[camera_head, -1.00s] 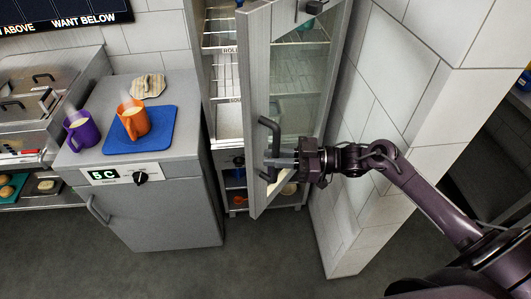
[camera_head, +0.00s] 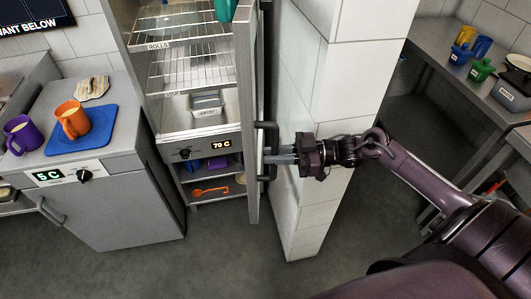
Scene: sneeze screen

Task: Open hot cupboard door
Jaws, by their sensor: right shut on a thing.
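The hot cupboard (camera_head: 215,146) is the tall steel cabinet left of the tiled pillar, with a 70 C display below its main compartment. Its door (camera_head: 246,110) stands wide open and shows nearly edge-on, swung to the right. The dark bar handle (camera_head: 272,132) is on the door's right-hand face, towards the pillar. My right gripper (camera_head: 278,157) is shut on the handle, reaching in from the right. The inside shows wire shelves (camera_head: 190,65) marked ROLLS and a grey tub (camera_head: 208,103). My left gripper is not in view.
A white tiled pillar (camera_head: 315,100) stands close behind the handle and gripper. A low fridge (camera_head: 125,205) showing 5 C stands left, with an orange mug (camera_head: 72,120) on a blue mat and a purple mug (camera_head: 20,134). A steel bench (camera_head: 465,85) is at right.

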